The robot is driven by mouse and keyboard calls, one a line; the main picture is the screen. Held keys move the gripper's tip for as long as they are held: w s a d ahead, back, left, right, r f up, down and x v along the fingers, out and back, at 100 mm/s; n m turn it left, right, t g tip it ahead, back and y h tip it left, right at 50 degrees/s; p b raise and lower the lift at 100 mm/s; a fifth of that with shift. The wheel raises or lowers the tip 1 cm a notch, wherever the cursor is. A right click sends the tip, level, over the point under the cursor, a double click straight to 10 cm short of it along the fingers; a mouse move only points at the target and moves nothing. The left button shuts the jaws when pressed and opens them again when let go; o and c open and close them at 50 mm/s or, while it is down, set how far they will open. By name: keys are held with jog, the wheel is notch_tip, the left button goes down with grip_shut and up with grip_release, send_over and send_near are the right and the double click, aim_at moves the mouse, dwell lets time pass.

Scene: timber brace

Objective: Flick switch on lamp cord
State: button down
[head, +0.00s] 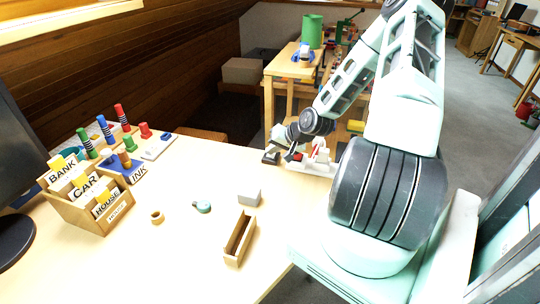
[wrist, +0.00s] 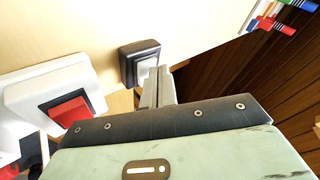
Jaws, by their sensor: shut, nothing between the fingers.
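In the wrist view, a small dark switch (wrist: 138,62) with a pale rocker lies on the pale table. It also shows in the head view (head: 270,158) near the table's far right edge. My gripper (wrist: 158,78) is shut and empty, with its fingertips at the right side of the dark switch's rocker. I cannot tell whether they touch it. In the head view my gripper (head: 275,146) is small and partly hidden among the switches. A white box with a red rocker (wrist: 68,112) stands left of the fingers in the wrist view. I cannot make out a lamp cord.
The table (head: 180,255) holds a wooden card box (head: 118,212), coloured pegs (head: 88,143), a tape ring (head: 157,217), a teal round item (head: 202,207), a grey block (head: 249,197) and a wooden tray (head: 230,258). A monitor (head: 22,150) stands at left.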

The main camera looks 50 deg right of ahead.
aim_at(274, 154)
jog(key=shift+r, duration=0.1)
jog(key=shift+d+r+p, duration=0.1)
jog(key=shift+r+p, duration=0.55)
jog(key=shift+p, duration=0.2)
jog(key=r+p, duration=0.5)
jog(key=shift+w+d, duration=0.15)
jog(key=shift+d, duration=0.15)
